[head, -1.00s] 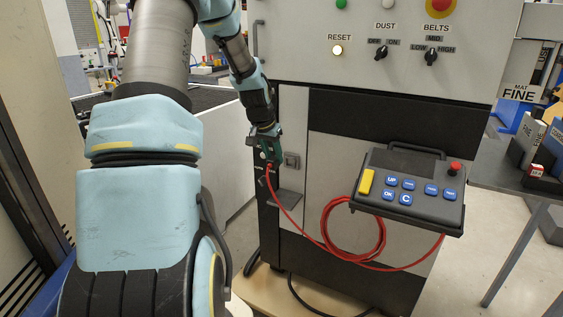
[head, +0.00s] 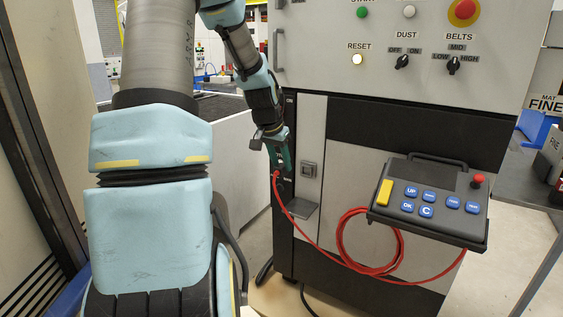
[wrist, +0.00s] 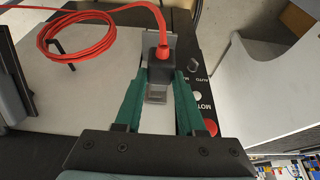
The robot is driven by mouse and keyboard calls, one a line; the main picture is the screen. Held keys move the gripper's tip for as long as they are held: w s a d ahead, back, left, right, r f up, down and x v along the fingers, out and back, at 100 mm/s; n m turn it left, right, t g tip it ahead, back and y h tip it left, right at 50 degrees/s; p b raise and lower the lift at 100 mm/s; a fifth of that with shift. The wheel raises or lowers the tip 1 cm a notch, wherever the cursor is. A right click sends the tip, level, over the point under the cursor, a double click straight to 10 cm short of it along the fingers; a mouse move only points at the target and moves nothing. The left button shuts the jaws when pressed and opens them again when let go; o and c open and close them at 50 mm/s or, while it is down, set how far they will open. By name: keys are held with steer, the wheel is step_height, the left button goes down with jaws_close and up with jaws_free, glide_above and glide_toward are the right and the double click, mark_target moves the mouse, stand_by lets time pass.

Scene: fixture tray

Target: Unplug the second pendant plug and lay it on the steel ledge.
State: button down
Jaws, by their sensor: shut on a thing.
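The pendant plug (wrist: 160,66) is a dark block with a red cable end. My gripper (wrist: 161,72) has its green fingers shut on both sides of it. The steel ledge (head: 304,209) juts out below the socket and looks bare. In the wrist view the plug partly covers the metal behind it. The plug is mostly hidden by the fingers in the head view.
The red cable (head: 345,250) hangs from the plug, loops in a coil and runs to the pendant (head: 428,200) on the cabinet's right. Knobs and a red button (wrist: 210,128) sit on the dark strip near my fingers. A pale partition (head: 232,160) stands left.

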steer(key=shift+s+a, duration=0.15)
steer(key=shift+s, duration=0.05)
steer(key=shift+s+a, duration=0.15)
steer(key=shift+s, duration=0.2)
steer(key=shift+s+a, duration=0.2)
steer(key=shift+s, duration=0.1)
steer(key=shift+s+a, duration=0.2)
steer(key=shift+s, duration=0.05)
steer(key=shift+f, duration=0.1)
